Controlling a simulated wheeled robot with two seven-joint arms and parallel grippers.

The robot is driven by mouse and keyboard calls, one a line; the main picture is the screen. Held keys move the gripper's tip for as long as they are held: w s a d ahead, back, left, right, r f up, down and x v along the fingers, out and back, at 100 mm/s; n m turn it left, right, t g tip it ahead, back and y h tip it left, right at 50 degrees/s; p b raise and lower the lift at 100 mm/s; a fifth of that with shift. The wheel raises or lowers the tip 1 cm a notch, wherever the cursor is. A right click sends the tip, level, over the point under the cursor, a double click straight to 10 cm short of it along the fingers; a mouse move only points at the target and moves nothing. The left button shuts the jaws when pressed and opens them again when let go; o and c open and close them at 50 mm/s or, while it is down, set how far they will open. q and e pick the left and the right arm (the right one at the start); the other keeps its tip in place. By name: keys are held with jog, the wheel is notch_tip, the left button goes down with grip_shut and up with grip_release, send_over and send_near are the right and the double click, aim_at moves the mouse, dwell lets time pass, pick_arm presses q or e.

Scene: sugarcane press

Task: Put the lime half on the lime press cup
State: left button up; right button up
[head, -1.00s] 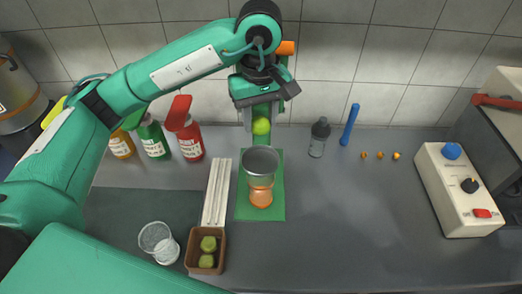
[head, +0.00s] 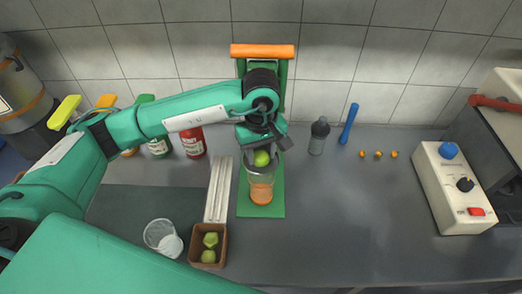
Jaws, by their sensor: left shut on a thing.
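My left gripper (head: 261,154) is shut on a lime half (head: 261,159), which shows as a bright green round. It holds the lime half at the metal press cup (head: 260,175), over its upper part. I cannot tell whether the lime touches the cup. The green press (head: 283,92) stands behind, with an orange handle bar (head: 262,51) at its top and a green base (head: 262,210). An orange-tinted glass (head: 261,193) stands under the cup. My right gripper is not in view.
A brown box (head: 222,243) with green lime pieces and a clear glass (head: 162,236) stand at front left. Bottles (head: 193,143) stand behind my left arm. A grey bottle (head: 319,135) and blue stick (head: 348,124) are right of the press. The counter's right middle is clear.

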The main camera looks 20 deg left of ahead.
aim_at(261, 154)
pick_arm(q)
jog(key=shift+f, duration=0.2)
jog(key=o, duration=0.7)
jog(key=shift+r, duration=0.1)
jog(key=shift+r, duration=0.15)
notch_tip(261, 154, up, 12)
jog(key=b, duration=0.3)
